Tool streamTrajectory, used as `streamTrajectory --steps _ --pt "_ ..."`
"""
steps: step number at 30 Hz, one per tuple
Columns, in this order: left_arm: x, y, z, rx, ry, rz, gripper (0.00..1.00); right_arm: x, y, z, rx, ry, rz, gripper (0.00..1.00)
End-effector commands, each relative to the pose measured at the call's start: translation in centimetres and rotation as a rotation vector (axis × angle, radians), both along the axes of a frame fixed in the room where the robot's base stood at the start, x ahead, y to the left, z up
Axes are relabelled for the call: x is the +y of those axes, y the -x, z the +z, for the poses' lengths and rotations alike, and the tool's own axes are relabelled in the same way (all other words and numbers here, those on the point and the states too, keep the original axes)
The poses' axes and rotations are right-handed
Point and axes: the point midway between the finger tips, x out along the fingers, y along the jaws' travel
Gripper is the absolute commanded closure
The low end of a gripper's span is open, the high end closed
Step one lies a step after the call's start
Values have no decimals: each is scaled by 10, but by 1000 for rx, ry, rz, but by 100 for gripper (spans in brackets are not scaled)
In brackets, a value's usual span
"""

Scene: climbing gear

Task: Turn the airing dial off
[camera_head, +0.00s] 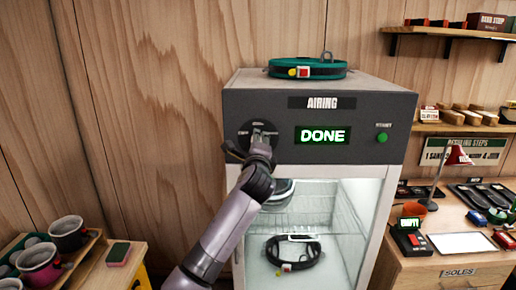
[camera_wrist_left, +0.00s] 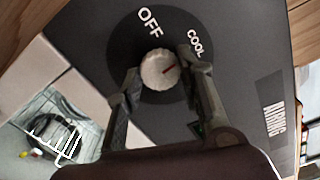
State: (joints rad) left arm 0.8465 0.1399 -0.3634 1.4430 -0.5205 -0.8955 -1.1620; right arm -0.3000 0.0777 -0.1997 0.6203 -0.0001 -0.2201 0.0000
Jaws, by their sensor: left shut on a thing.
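The airing dial (camera_wrist_left: 160,70) is a pale round knob on a dark disc in the left wrist view. Its red mark points to the side of the COOL label, away from the OFF label. My left gripper (camera_wrist_left: 161,84) is shut on the dial, with one finger on each side of it. In the head view my left gripper (camera_head: 262,138) is at the left of the cabinet's dark top panel (camera_head: 360,112) and hides most of the dial. My right gripper is not in view.
The airing cabinet's screen (camera_head: 322,135) reads DONE in green, with a green button (camera_head: 382,138) to its right. A green harness (camera_head: 308,68) lies on top. A dark harness (camera_head: 293,254) sits inside. Mugs (camera_head: 68,233) stand at left; a desk lamp (camera_head: 457,158) stands at right.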

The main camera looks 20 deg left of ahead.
Motion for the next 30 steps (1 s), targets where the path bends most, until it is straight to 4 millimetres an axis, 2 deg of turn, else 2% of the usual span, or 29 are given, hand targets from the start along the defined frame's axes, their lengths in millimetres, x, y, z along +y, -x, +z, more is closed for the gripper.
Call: streamTrajectory --steps 30 --pt "0 0 -1 -257 891 0 94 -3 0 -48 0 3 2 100"
